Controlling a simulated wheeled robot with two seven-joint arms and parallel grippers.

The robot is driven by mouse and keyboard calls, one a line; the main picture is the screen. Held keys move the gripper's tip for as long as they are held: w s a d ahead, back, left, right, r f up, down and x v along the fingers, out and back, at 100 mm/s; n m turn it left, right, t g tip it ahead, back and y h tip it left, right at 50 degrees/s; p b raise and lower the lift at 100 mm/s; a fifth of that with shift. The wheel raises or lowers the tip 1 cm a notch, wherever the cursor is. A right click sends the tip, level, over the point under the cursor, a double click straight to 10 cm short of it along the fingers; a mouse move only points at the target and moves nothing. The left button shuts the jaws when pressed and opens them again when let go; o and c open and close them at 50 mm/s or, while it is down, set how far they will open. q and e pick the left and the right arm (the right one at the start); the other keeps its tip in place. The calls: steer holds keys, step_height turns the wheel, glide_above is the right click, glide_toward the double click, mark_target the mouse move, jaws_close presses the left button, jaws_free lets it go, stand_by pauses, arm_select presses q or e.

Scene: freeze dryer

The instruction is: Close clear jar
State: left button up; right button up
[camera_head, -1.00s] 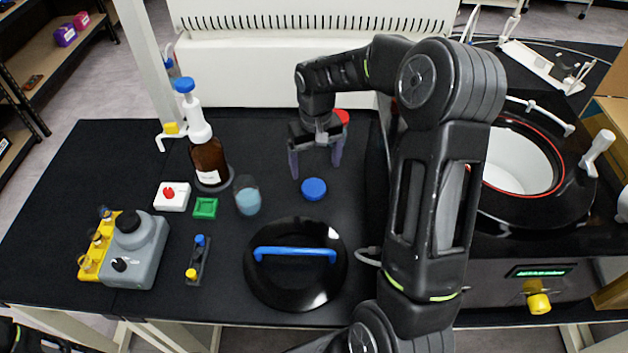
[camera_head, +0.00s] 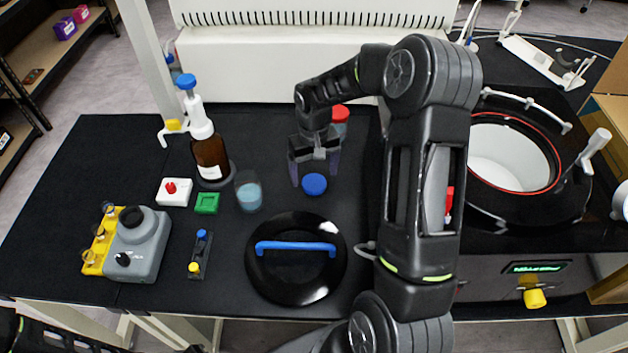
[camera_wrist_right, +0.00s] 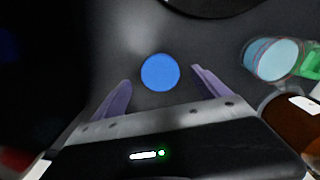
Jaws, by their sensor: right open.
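The clear jar (camera_head: 248,191) stands open on the black bench, with pale blue liquid inside. It also shows at the right of the right wrist view (camera_wrist_right: 272,60). A round blue lid (camera_head: 314,185) lies on the bench to the right of the jar. In the right wrist view the lid (camera_wrist_right: 160,72) shows between the two finger tips, with a gap on each side. My right gripper (camera_head: 314,177) is open and empty, pointing down at the lid. Whether the fingers are level with the lid is hard to tell. My left gripper is out of view.
A brown bottle (camera_head: 210,158) with a pump top stands behind the jar. A green square dish (camera_head: 207,203) lies left of the jar. A black round lid with a blue handle (camera_head: 295,247) lies in front. A red-capped container (camera_head: 340,115) stands behind my gripper.

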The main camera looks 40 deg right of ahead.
mark_target(314, 182)
steer(key=shift+f, duration=1.35)
steer(key=c, duration=1.4)
steer(key=shift+r, duration=0.1)
step_height(314, 182, up, 10)
steer(key=shift+f+b, duration=0.1)
steer(key=shift+b, duration=0.75)
